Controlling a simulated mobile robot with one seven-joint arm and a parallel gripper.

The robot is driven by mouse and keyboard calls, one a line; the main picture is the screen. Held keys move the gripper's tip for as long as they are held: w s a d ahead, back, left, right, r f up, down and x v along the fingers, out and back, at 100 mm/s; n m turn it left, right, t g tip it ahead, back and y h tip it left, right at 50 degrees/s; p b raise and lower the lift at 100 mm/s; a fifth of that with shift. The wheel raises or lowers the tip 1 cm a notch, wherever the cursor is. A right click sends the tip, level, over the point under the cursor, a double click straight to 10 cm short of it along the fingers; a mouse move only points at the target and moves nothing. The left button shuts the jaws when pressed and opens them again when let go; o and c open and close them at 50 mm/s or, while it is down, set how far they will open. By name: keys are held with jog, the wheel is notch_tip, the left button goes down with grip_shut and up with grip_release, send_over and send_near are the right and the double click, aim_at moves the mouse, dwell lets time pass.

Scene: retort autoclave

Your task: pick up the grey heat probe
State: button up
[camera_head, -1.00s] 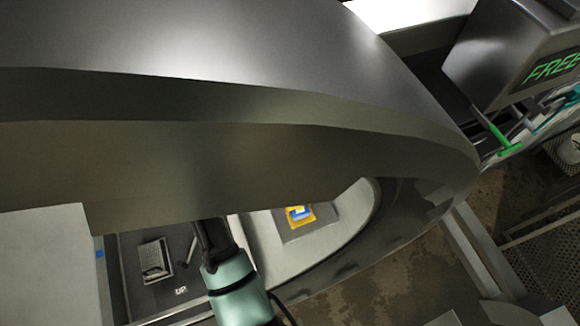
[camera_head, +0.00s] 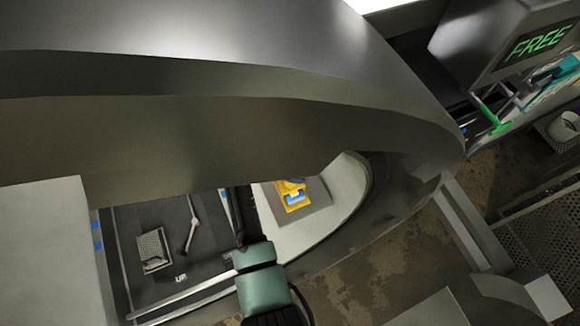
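A thin grey rod-like piece (camera_head: 191,222), slightly bent, lies on the dark floor inside the autoclave; it looks like the heat probe, but it is too small to be sure. My arm, with a teal joint and a dark slim section, reaches in under the autoclave's thick metal rim (camera_head: 230,145), to the right of this piece. The rim cuts off the arm's far end, so my gripper's fingers are hidden. I cannot see whether they hold anything.
A grey mesh basket (camera_head: 153,250) sits left of the rod. A yellow and blue item (camera_head: 292,194) lies on a pale surface right of my arm. The overhanging rim limits room above.

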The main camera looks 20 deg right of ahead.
grip_shut()
dwell(0.3)
jog(key=shift+r, duration=0.5)
notch_tip(320, 180, up, 6)
jog(key=shift+r, duration=0.2)
jog(key=a+b, duration=0.1)
jog(key=a, duration=1.7)
jog(key=shift+s+f, duration=0.2)
jog(key=shift+s, duration=0.1)
jog(key=shift+r, duration=0.15)
